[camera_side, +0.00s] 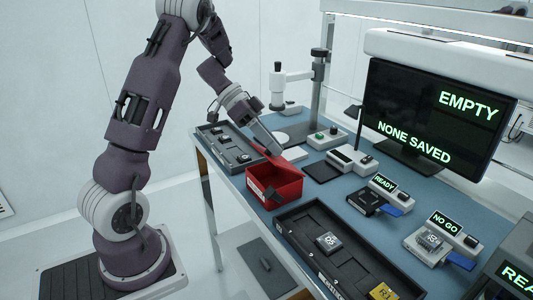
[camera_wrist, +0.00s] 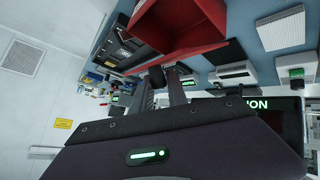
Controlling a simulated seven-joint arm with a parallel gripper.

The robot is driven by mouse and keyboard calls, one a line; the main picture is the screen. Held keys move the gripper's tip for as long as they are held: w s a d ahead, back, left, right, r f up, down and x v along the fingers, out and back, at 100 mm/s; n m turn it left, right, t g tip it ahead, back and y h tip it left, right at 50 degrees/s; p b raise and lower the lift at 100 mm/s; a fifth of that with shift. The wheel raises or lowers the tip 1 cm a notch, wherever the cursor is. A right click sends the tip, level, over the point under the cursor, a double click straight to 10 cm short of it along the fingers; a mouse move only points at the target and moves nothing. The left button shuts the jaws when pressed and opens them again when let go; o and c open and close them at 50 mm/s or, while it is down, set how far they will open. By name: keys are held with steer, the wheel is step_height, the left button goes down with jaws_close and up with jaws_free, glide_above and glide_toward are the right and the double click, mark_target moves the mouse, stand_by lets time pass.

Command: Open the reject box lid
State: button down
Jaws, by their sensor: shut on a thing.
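The red reject box (camera_side: 268,190) stands on the blue bench top in the side view, with a white label and a dark latch-like piece on its near side. Its red lid (camera_side: 264,153) stands raised and tilted at the far side, and the red inside of the box shows. My gripper (camera_side: 277,152) reaches down from behind and is shut on the lid's edge. In the wrist view the fingers (camera_wrist: 170,74) meet the red lid (camera_wrist: 185,52), with the box's red walls beyond it. The fingertips' exact contact is partly hidden.
A long dark tray (camera_side: 345,262) with a chip lies in front of the box. Another dark tray (camera_side: 228,148) is behind it at left. Small test units (camera_side: 367,202) and a monitor (camera_side: 430,110) reading EMPTY stand at right. A dark pad (camera_side: 322,171) lies right of the box.

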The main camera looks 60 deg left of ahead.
mark_target(285, 161)
steer(key=shift+w+r+n+g, duration=0.25)
steer(key=shift+w+r+g, duration=0.05)
steer(key=shift+w+g, duration=0.3)
steer(key=shift+w+r+n+g, duration=0.25)
steer(key=shift+w+r+g, duration=0.05)
steer(key=shift+w+g, duration=0.3)
steer(key=shift+w+r, duration=0.25)
steer(key=shift+w, duration=0.4)
steer(key=shift+w+r, duration=0.15)
steer(key=shift+w, duration=1)
steer(key=shift+w+f+n+g, duration=0.2)
steer(key=shift+w+n+g, duration=0.15)
steer(key=shift+w+g, duration=0.35)
steer(key=shift+w+f+n+g, duration=0.15)
steer(key=shift+w+n+g, duration=0.2)
steer(key=shift+w+g, duration=0.35)
steer(key=shift+a, duration=0.1)
steer(key=c, duration=1.3)
jaws_free()
steer(key=shift+w, duration=0.1)
